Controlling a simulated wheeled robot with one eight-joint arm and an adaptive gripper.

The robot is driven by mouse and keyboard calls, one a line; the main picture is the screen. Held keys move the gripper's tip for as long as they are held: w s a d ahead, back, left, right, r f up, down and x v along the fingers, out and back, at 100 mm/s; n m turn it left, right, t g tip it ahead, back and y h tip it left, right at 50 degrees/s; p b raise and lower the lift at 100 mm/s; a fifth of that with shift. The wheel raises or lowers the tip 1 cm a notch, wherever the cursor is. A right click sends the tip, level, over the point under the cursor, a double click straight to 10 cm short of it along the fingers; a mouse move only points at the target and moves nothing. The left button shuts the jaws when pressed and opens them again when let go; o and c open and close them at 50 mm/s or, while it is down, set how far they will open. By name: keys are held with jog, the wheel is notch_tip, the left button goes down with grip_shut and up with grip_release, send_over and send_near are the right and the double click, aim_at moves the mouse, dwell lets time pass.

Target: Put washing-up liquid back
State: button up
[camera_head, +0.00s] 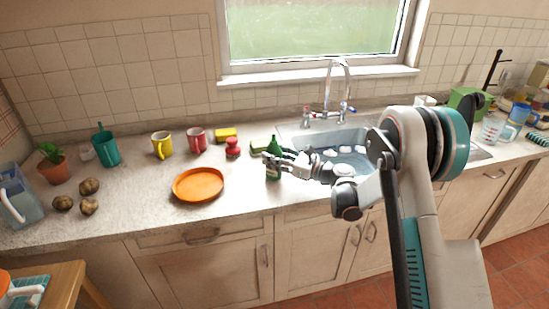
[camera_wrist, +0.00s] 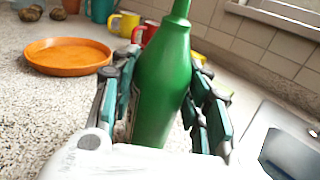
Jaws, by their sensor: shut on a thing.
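The washing-up liquid is a green bottle (camera_head: 273,160) standing upright at the counter's edge area just left of the sink. My gripper (camera_head: 272,158) reaches it from the right and is shut on it. In the wrist view the green bottle (camera_wrist: 163,85) stands between the two fingers of my gripper (camera_wrist: 163,100), with a finger on each side. Its lower part is hidden behind the gripper body. I cannot tell whether its base touches the counter.
The sink (camera_head: 345,150) with a tap (camera_head: 338,90) lies right of the bottle. An orange plate (camera_head: 198,185) lies to the left. Behind stand a red-topped item (camera_head: 232,148), a red mug (camera_head: 196,139), a yellow mug (camera_head: 162,145) and a yellow sponge (camera_head: 226,135). Counter between plate and bottle is clear.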

jog(key=shift+f, duration=0.1)
jog(key=o, duration=1.2)
jog(key=shift+r, duration=0.2)
